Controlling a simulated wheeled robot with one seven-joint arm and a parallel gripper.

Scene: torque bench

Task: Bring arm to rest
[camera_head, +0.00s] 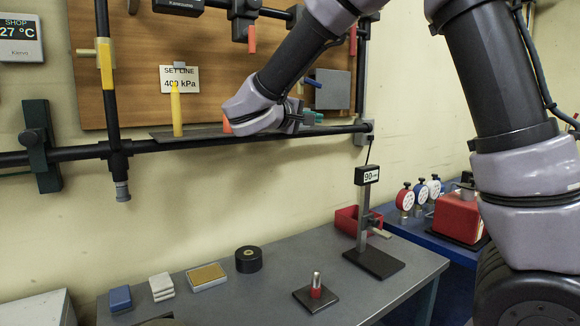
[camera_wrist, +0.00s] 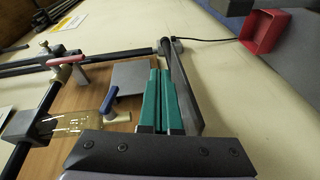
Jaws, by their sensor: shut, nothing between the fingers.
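My arm reaches from the upper right of the head view toward the back wall. Its wrist is in front of the narrow dark shelf (camera_head: 160,133) under the wooden tool board (camera_head: 135,55). My gripper (camera_head: 313,117) is beyond the wrist at the shelf's right part, partly hidden by it. In the wrist view my gripper (camera_wrist: 159,72) shows two teal fingers side by side, shut with nothing between them. I cannot tell whether the fingers touch the shelf or the board.
A yellow stick (camera_head: 176,108) stands on the shelf. A dark rail (camera_head: 75,154) runs along the wall. The grey bench (camera_head: 230,305) below holds a black roll (camera_head: 248,260), a small plate with a red-and-silver post (camera_head: 316,290) and a gauge stand (camera_head: 374,262). A red bin (camera_head: 347,220) is behind.

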